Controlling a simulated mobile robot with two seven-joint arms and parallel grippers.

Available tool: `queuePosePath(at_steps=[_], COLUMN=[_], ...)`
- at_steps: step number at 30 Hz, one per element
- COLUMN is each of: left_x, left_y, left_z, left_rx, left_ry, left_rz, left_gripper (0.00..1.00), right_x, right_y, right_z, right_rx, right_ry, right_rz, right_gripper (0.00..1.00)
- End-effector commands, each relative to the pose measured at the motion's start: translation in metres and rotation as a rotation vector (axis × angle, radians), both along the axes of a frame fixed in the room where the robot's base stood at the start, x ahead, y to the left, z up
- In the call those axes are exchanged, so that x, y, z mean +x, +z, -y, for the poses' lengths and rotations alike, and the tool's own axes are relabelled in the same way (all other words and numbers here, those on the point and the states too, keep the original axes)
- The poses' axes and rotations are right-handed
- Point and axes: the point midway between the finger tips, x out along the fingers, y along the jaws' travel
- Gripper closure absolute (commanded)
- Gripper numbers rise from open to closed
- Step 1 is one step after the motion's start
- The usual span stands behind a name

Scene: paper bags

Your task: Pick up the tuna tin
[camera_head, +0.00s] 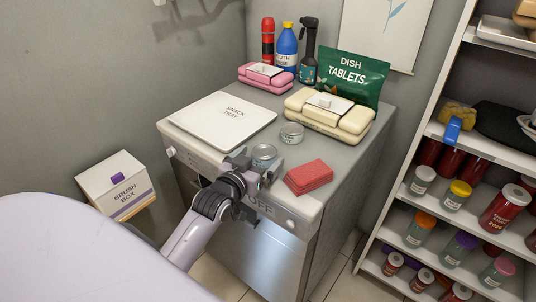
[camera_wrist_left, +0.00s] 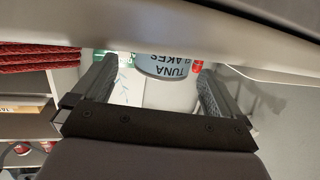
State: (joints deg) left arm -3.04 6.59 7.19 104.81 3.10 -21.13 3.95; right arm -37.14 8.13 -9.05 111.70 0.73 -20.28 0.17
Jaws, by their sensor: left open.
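The tuna tin (camera_wrist_left: 167,66) shows in the left wrist view with "TUNA" and "FLAKES" on its blue-grey label, between the two fingers of my left gripper (camera_wrist_left: 155,66). In the head view it appears to be the nearer round tin (camera_head: 264,152), on the front edge of the grey counter. My left gripper (camera_head: 256,166) is open at the near side of this tin. I cannot tell whether the fingers touch it. A second round tin (camera_head: 291,133) stands just behind it to the right. My right gripper is not in view.
A red folded cloth (camera_head: 309,176) lies close right of my gripper. A white snack tray (camera_head: 222,118) lies to the left. Cream containers (camera_head: 328,115), a green dish tablets pouch (camera_head: 350,76) and bottles (camera_head: 286,46) stand behind. A shelf of jars (camera_head: 425,150) is at right.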

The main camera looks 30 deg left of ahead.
Motion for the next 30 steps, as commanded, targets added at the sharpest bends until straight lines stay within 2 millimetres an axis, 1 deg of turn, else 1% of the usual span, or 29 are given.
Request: queuePosePath(at_steps=[5, 12, 15, 19, 25, 26, 27, 29, 30], left_x=[0.014, 0.043, 0.052, 0.056, 0.056, 0.056, 0.056, 0.056, 0.056], left_y=[-0.001, -0.005, -0.006, -0.007, -0.007, -0.007, -0.007, -0.007, -0.007], left_z=[-0.002, -0.007, -0.008, -0.009, -0.009, -0.009, -0.009, -0.009, -0.009], left_rx=[0.001, 0.001, 0.001, 0.001, 0.001, 0.001, 0.001, 0.001, 0.001], left_ry=[0.000, -0.001, -0.001, -0.001, -0.001, -0.001, -0.001, -0.001, -0.001], left_rz=[0.001, 0.001, 0.000, 0.000, 0.000, 0.000, 0.000, 0.000, 0.000], left_gripper=[0.00, 0.00, 0.00, 0.00, 0.00, 0.03, 0.16, 0.36, 0.49], right_x=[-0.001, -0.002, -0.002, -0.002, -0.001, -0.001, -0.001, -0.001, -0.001], right_y=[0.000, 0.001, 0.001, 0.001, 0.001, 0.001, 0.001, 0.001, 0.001], right_z=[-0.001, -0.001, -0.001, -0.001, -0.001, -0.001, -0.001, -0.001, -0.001], right_rx=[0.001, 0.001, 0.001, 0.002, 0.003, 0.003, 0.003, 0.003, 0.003], right_ry=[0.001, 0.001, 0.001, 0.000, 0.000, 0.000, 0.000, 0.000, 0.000], right_rz=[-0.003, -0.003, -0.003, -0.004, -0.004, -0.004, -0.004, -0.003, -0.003], right_gripper=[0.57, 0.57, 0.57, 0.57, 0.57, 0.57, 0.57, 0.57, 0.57])
